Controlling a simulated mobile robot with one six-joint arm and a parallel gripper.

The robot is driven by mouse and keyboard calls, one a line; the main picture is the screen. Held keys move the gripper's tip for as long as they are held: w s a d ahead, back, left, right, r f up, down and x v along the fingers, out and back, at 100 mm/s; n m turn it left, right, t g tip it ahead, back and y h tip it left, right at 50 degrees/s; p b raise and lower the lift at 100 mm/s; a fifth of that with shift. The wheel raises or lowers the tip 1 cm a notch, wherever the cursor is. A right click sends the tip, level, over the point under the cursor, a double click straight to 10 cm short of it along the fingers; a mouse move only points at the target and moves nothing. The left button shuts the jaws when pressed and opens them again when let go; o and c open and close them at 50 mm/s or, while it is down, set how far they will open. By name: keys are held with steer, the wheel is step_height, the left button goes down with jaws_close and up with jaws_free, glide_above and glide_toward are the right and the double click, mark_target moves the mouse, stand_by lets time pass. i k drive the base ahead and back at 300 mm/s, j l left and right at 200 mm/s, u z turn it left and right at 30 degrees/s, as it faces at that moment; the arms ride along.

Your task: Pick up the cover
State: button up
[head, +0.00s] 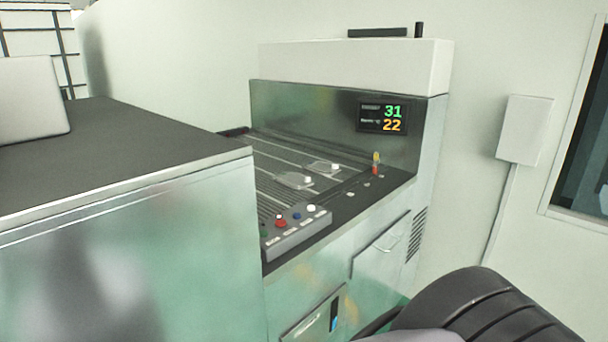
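Nothing in the head view can be told for sure as the cover. Two flat, pale grey plates lie on the slatted bed of a metal machine, a nearer plate (290,182) and a farther plate (317,168). A small white piece shows at the right end of each. They are too small to tell whether either is a cover. My gripper is not in view.
The machine has a control box (297,236) with coloured buttons at its front edge and a display (382,118) on its back panel. A dark-topped metal counter (120,150) stands at left, with a grey panel (30,98) on it. A black ribbed object (490,310) fills the lower right.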

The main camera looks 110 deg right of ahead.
mark_target(321, 167)
steer(key=j+z, duration=0.1)
steer(key=z, duration=0.35)
steer(key=k+z, duration=0.15)
steer(key=z, duration=0.3)
steer(key=k+z, duration=0.1)
steer(key=z, duration=0.8)
steer(key=k+z, duration=0.15)
steer(key=z, duration=0.3)
steer(key=k+l+z, duration=0.1)
steer(key=z, duration=0.8)
steer(key=k+l+z, duration=0.1)
steer(key=z, duration=0.35)
steer(key=i+l, duration=0.05)
steer(key=l, duration=0.05)
